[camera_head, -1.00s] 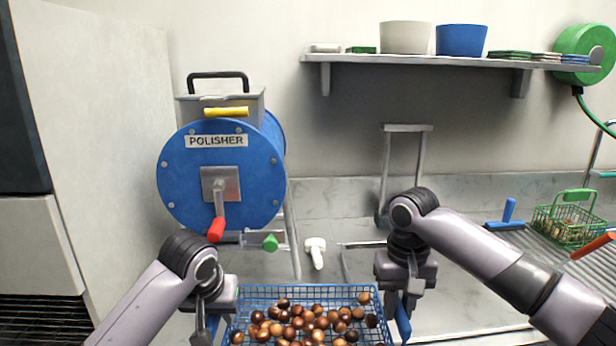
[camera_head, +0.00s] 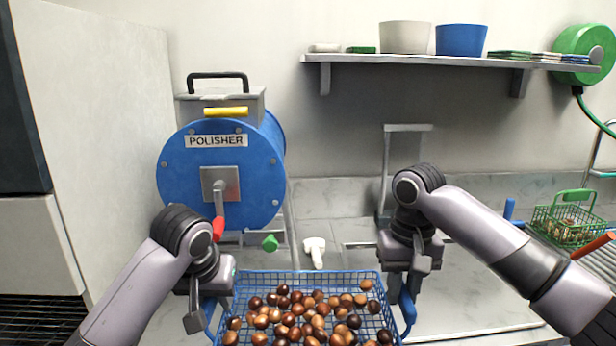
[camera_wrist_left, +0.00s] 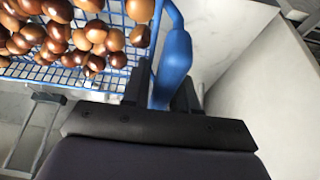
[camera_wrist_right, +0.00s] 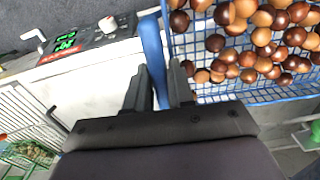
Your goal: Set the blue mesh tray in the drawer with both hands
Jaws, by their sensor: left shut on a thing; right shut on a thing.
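The blue mesh tray (camera_head: 300,278) holds many brown chestnuts and is at the bottom middle of the head view. It looks roughly level. My left gripper (camera_head: 203,312) is shut on the tray's left handle, which shows in the left wrist view as a blue bar (camera_wrist_left: 172,60) between the fingers. My right gripper (camera_head: 405,300) is shut on the tray's right handle, and the blue bar (camera_wrist_right: 152,50) shows between its fingers in the right wrist view. No drawer can be clearly made out in these views.
A blue polisher (camera_head: 222,175) with a red-gripped crank stands behind the left arm. A white tap-like part (camera_head: 314,250) and a green knob (camera_head: 270,243) are behind the tray. A green basket (camera_head: 566,222) stands at right. A shelf (camera_head: 450,61) hangs above.

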